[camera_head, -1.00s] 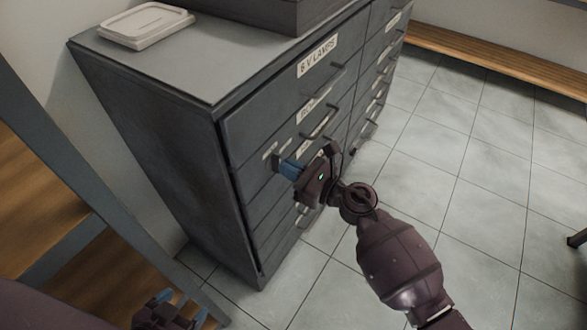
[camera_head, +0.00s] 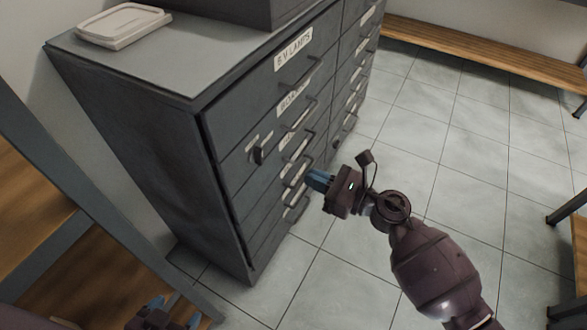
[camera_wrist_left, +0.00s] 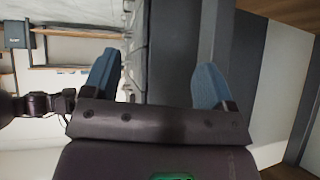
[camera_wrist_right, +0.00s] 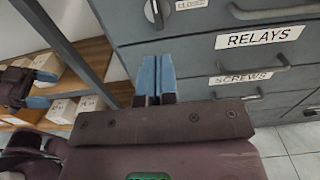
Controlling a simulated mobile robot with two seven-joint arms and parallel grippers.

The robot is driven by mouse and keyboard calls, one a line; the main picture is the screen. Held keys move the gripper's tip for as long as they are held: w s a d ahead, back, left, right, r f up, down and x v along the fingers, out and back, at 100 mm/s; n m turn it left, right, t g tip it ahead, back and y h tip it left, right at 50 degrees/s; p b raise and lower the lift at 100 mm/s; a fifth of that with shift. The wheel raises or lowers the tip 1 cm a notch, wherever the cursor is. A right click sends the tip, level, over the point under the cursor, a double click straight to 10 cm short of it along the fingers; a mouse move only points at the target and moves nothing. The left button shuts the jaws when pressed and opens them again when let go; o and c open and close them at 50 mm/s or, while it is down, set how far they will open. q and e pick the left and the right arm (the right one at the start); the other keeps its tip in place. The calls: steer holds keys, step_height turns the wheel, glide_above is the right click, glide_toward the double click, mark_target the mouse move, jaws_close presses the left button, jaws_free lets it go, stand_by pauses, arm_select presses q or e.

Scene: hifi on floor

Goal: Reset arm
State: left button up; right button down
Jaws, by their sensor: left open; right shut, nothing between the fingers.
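My right gripper (camera_head: 318,180) is in front of the dark grey drawer cabinet (camera_head: 150,130), apart from its drawer handles in the head view. Its blue fingers are together and empty; they also show in the right wrist view (camera_wrist_right: 155,78), with the cabinet's labelled drawers behind them. My left gripper (camera_head: 168,308) is at the bottom left of the head view, low beside the cabinet. In the left wrist view its blue fingers (camera_wrist_left: 155,82) are wide apart with nothing between them.
A black knob (camera_head: 258,155) sticks out from the cabinet front. Wooden shelves (camera_head: 35,190) stand at the left, and a wooden bench (camera_head: 480,62) is along the back wall.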

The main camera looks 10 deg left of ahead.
arm_select(q)
steer(key=shift+s+f, duration=0.1)
arm_select(e)
steer(key=shift+v, duration=1.7)
steer(key=s+d+r+m+t+h+p, duration=0.1)
steer(key=s+d+m+t+h+p, duration=0.2)
steer(key=d+m, duration=0.5)
steer(key=s+d+m+t+h+p, duration=0.1)
steer(key=s+d+m+t+h, duration=0.3)
steer(key=m, duration=0.8)
steer(key=s+d+r+m+t+h+p, duration=0.15)
steer(key=d+m+t+h, duration=0.3)
steer(key=m, duration=0.65)
arm_select(q)
step_height(320, 180, up, 9)
steer(key=t+p, duration=0.1)
steer(key=p, duration=0.3)
steer(key=shift+w+p, duration=0.25)
steer(key=shift+p, duration=0.15)
arm_select(e)
steer(key=s+d+f+m+g+h, duration=0.2)
steer(key=s+d+m, duration=0.4)
steer(key=s+m, duration=0.3)
steer(key=s+d+f+m+g+h, duration=0.3)
steer(key=s+d+m, duration=0.3)
steer(key=s+m, duration=0.3)
steer(key=shift+s+d+f+m+h, duration=0.35)
steer(key=shift+s+m+h, duration=0.1)
steer(key=shift+s, duration=0.75)
